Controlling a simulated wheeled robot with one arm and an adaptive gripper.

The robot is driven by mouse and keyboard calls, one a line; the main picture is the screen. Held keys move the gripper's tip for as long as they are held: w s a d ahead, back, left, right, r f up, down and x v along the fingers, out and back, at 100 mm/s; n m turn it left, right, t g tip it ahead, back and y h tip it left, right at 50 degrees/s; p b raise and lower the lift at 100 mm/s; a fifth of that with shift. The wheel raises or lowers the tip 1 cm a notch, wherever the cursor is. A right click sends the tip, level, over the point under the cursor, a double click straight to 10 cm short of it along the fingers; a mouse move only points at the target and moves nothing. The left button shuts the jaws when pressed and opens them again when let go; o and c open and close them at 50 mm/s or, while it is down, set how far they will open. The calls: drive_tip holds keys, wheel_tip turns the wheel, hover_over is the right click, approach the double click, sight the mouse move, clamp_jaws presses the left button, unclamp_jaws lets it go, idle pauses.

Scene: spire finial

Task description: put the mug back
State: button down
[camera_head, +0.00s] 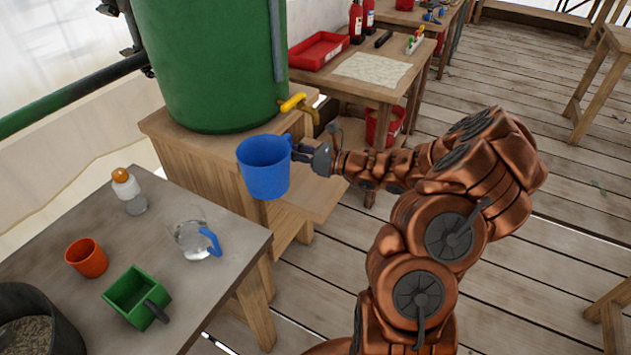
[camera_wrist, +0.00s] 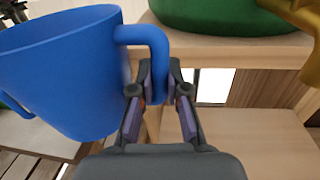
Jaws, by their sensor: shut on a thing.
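A blue mug (camera_head: 265,170) is held upright in the air by my gripper (camera_head: 303,153), in front of a wooden stand and beyond the right edge of the grey table. In the wrist view the mug (camera_wrist: 62,65) fills the left side, and my gripper (camera_wrist: 160,90) is shut on its handle. The mug's inside is empty as far as the head view shows. Nothing visible supports the mug from below.
A green barrel (camera_head: 210,60) with a yellow tap (camera_head: 292,103) stands on the wooden stand (camera_head: 205,150) close behind the mug. The grey table (camera_head: 190,285) holds an orange cup (camera_head: 86,258), a glass jug (camera_head: 195,240), a bottle (camera_head: 128,191), a green scoop (camera_head: 136,296) and a dark bucket (camera_head: 60,325).

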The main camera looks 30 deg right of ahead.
drive_tip(key=shift+s+d+f+m+t+h+b, duration=0.85)
drive_tip(key=shift+s+d+f+h+b, duration=0.7)
drive_tip(key=shift+d+b, duration=1.35)
drive_tip(key=shift+s+d+f+m+t+h+b, duration=0.9)
drive_tip(key=shift+s+d+f+b, duration=0.95)
drive_tip(key=shift+d+b, duration=1.05)
drive_tip(key=shift+g, duration=0.25)
drive_tip(key=w+d, duration=0.2)
drive_tip(key=w, duration=0.2)
drive_tip(key=w+d+f, duration=0.1)
drive_tip(key=w+d, duration=0.2)
drive_tip(key=w, duration=0.2)
drive_tip(key=w+d, duration=0.3)
drive_tip(key=w, duration=0.1)
drive_tip(key=shift+w+d+f, duration=0.1)
drive_tip(key=shift+w+f, duration=0.1)
drive_tip(key=shift+f, duration=0.05)
drive_tip(key=shift+w+d, duration=0.1)
drive_tip(key=shift+w, duration=0.1)
drive_tip(key=shift+f, duration=1.75)
drive_tip(key=shift+f, duration=0.1)
drive_tip(key=c, duration=1.2)
unclamp_jaws()
drive_tip(key=shift+o, duration=0.2)
